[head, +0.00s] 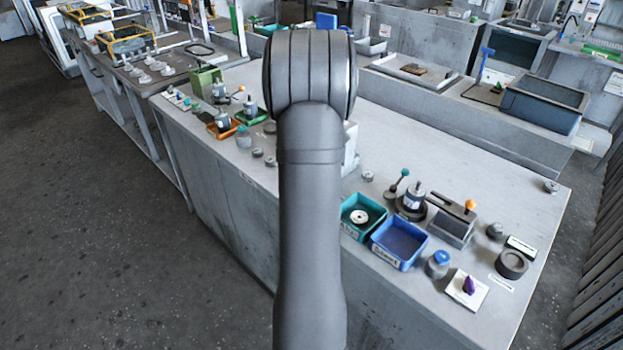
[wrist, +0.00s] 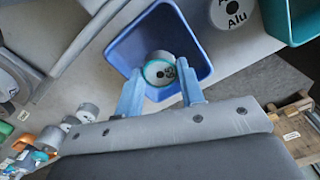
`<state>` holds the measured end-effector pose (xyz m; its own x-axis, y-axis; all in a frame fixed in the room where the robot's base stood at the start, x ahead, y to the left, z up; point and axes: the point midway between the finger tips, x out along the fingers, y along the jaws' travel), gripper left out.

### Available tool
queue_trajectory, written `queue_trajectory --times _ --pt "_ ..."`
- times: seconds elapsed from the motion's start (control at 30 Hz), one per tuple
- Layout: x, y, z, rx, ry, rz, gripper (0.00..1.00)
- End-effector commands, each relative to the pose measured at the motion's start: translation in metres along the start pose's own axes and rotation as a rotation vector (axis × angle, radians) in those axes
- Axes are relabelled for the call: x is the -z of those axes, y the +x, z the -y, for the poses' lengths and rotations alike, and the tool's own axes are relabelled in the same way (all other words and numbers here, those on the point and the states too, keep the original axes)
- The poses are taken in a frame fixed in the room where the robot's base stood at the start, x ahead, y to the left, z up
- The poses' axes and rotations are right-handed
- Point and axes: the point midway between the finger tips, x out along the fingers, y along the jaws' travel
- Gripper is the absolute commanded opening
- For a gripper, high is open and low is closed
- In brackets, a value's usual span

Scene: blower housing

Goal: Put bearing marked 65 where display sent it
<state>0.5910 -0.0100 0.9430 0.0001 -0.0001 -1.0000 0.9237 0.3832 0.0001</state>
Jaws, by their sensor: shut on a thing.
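In the wrist view my gripper (wrist: 158,80) has its two pale blue fingers on either side of a short round grey part, the bearing (wrist: 160,68). It has a light face with a teal rim and a small dark mark that I cannot read clearly. The gripper is shut on it, over the opening of a blue bin (wrist: 120,48); I cannot tell its height above the floor of the bin. In the head view my arm hides the gripper. A blue bin (head: 399,261) and a teal bin (head: 346,228) holding a pale ring (head: 359,216) stand on the bench there.
A disc marked "Alu" (wrist: 236,16) lies near a teal bin (wrist: 307,30) in the wrist view. In the head view a jar with a blue lid (head: 438,264), a grey block fixture (head: 452,228) and a dark ring (head: 511,264) stand at the bench's right.

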Motion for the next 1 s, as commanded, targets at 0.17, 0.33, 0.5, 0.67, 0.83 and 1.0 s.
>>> queue_trajectory --times 0.17,0.33,0.5,0.67,0.83,1.0 --pt "0.000 0.020 0.000 0.001 0.000 0.000 0.08" --pt "0.000 0.020 0.000 0.000 0.000 0.000 0.08" --pt "0.000 0.023 0.001 0.001 0.000 0.000 0.37" --pt "0.000 0.022 0.000 0.000 0.000 0.000 0.57" --pt "0.000 0.022 0.000 0.000 0.000 0.000 0.57" --pt "-0.001 0.014 0.000 -0.003 0.000 0.001 0.57"
